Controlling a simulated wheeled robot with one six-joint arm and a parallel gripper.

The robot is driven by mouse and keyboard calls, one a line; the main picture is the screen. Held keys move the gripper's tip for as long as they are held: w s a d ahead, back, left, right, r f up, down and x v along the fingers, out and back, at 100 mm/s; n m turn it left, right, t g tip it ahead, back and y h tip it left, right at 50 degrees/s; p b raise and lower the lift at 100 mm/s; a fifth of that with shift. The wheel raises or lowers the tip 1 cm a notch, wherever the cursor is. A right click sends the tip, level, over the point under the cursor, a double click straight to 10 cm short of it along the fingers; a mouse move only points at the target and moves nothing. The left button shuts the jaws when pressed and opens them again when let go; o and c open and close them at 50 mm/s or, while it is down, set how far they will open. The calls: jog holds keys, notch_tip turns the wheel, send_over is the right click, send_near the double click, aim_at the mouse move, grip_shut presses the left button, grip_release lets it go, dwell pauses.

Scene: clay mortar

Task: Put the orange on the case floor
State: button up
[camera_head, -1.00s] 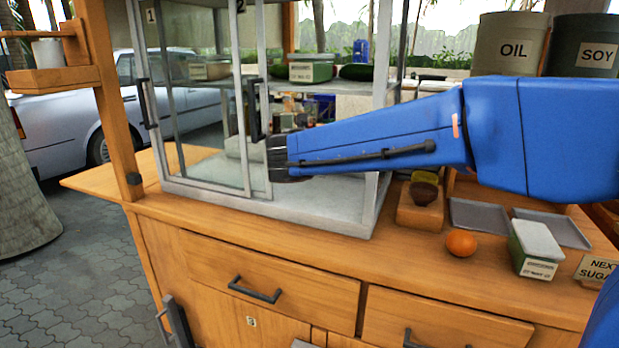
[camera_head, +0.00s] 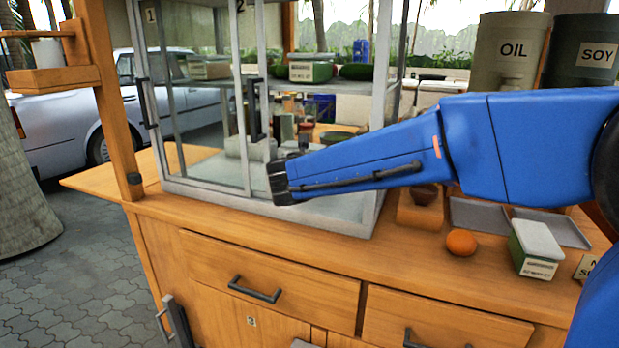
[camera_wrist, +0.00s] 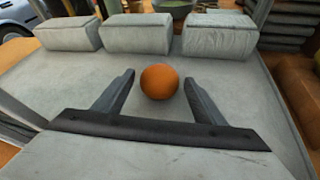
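An orange (camera_wrist: 160,82) rests on the grey case floor (camera_wrist: 70,88) in the wrist view. My gripper (camera_wrist: 160,77) is open, its two dark fingers either side of the orange with a visible gap on each side. In the head view the end of my arm is at the case's open right part, and I cannot see the fingers or this orange there. A second orange-coloured fruit (camera_head: 461,242) sits on the wooden counter in the head view, right of the case.
Several grey blocks (camera_wrist: 135,35) line the back of the case floor. Sliding glass doors (camera_head: 205,130) cover the case's left part, and a shelf (camera_head: 345,86) is above. A wooden block with a brown bowl (camera_head: 424,194), trays and a labelled box (camera_head: 536,245) stand on the counter.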

jog(key=shift+r, duration=0.2)
jog(key=v, duration=1.2)
jog(key=shift+s, duration=0.1)
